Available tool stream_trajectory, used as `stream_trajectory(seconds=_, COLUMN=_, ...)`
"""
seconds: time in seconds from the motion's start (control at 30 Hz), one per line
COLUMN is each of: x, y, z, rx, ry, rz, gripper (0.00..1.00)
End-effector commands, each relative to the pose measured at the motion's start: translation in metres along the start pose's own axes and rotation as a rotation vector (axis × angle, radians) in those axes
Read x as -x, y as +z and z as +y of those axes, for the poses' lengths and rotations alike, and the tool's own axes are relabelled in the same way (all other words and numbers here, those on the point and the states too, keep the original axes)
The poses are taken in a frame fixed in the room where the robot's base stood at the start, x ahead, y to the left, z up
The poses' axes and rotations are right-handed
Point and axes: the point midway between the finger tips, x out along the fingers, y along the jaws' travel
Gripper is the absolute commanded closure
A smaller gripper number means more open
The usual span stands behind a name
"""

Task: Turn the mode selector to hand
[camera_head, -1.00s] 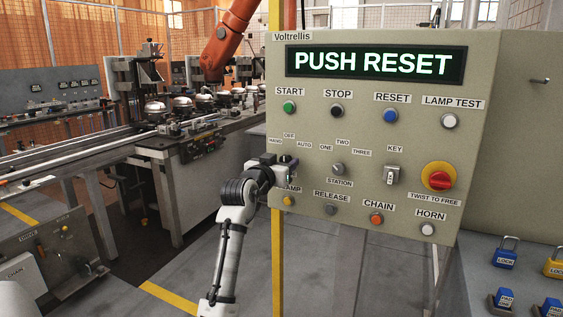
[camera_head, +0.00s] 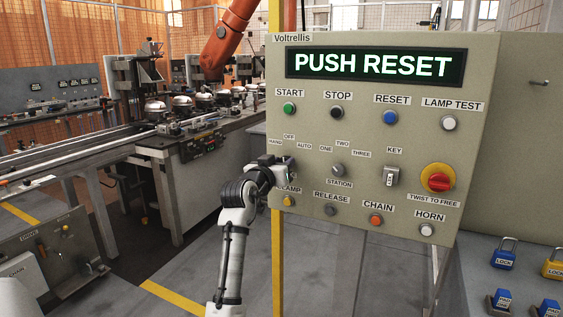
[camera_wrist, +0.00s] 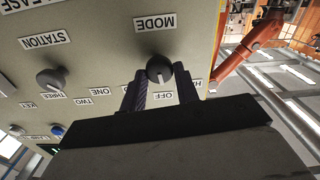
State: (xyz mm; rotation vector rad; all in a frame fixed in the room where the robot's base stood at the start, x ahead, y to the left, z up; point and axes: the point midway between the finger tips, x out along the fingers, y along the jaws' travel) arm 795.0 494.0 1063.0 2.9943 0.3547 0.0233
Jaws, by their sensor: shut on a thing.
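The mode selector is a round dark knob (camera_wrist: 159,68) under the MODE label (camera_wrist: 156,23), which reads upside down in the wrist view. My gripper (camera_wrist: 160,79) has one dark finger on each side of the knob and is shut on it. The knob's pointer appears to face OFF, but this is hard to tell. In the head view my gripper (camera_head: 287,169) hides the knob, below the HAND label (camera_head: 275,142), OFF and AUTO.
The station selector (camera_head: 338,169) sits to the right, with the key switch (camera_head: 391,176) and red emergency stop (camera_head: 438,179) beyond. The clamp button (camera_head: 288,201) is just below my gripper. The panel display (camera_head: 375,65) reads PUSH RESET. A yellow post (camera_head: 277,260) stands close by.

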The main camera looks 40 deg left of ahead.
Motion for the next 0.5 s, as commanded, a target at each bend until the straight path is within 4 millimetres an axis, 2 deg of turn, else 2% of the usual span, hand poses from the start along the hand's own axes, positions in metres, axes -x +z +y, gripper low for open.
stream_trajectory(seconds=0.5, x=-0.0006, y=-0.0015, z=-0.0003, rx=0.425, ry=0.001, rz=-0.003, gripper=0.92)
